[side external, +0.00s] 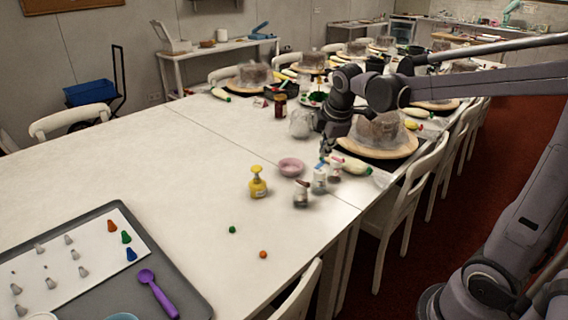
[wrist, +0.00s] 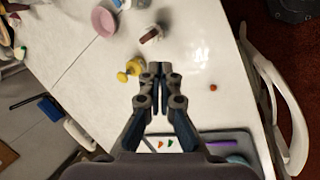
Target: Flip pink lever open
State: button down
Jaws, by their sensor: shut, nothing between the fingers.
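Three small bottles with coloured tops stand in a row in the side external view. The far one has a pinkish-red lever-like top (side external: 336,159), the middle one a blue top (side external: 321,165), and the near one a dark reddish top (side external: 302,185). They are too blurred to tell how far each lever is tipped. My gripper (side external: 326,150) is just above and behind the far two, and I cannot tell whether it touches them. In the wrist view my gripper (wrist: 160,68) has its fingertips together and empty. One bottle with a dark reddish top (wrist: 151,35) lies ahead of the fingertips.
A pink bowl (side external: 291,167) and a yellow pump bottle (side external: 258,183) stand left of the bottles. A wooden turntable (side external: 376,152) is close on the right. A grey tray (side external: 188,290) lies at the near left. White chairs (side external: 420,175) line the right edge. The middle table is mostly clear.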

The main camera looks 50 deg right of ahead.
aim_at(338, 158)
jog(key=w+d+f+n+g, duration=0.1)
jog(key=w+d+f+n, duration=0.2)
jog(key=d, duration=0.4)
jog(key=w+d+f+n+g+h, duration=0.1)
jog(key=w+d+f+n, duration=0.3)
jog(key=d, duration=0.4)
jog(key=shift+w+n+g+h, duration=0.15)
jog(key=shift+n+g+h, duration=0.15)
jog(key=shift+n+g, duration=0.5)
jog(key=shift+f, duration=0.15)
jog(key=w+d+f, duration=0.1)
jog(key=d+f, duration=0.6)
jog(key=f, duration=0.2)
jog(key=shift+d, duration=0.2)
